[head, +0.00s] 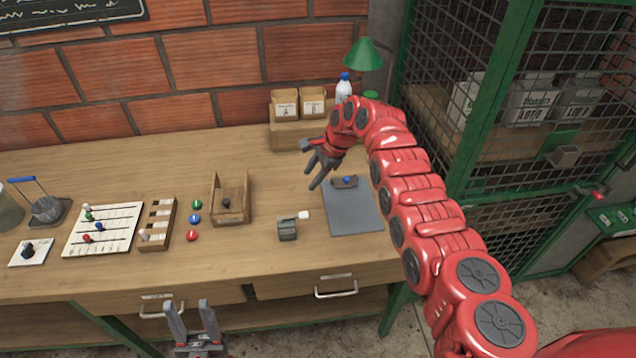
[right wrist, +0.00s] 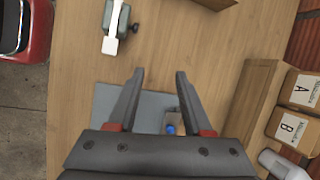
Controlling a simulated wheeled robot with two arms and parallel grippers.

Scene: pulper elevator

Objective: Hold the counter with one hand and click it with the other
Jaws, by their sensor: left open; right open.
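The counter appears to be the small grey-green box (head: 287,231) with a white lever on the table front, left of the grey mat. In the right wrist view the box (right wrist: 116,19) shows at the top, with its white lever and a dark side knob. My right gripper (head: 316,170) is open and empty above the table, behind the box and near the mat; its fingers also show in the right wrist view (right wrist: 158,75). My left gripper (head: 193,310) is open and empty at the bottom of the head view, in front of the table edge. Neither gripper touches the box.
A grey mat (head: 355,212) holds a small block with a blue knob (head: 346,181). A wooden tray (head: 231,214), coloured discs (head: 194,218) and a white slotted board (head: 118,233) lie left. Boxes and a bottle (head: 343,87) stand behind. A green mesh cage is right.

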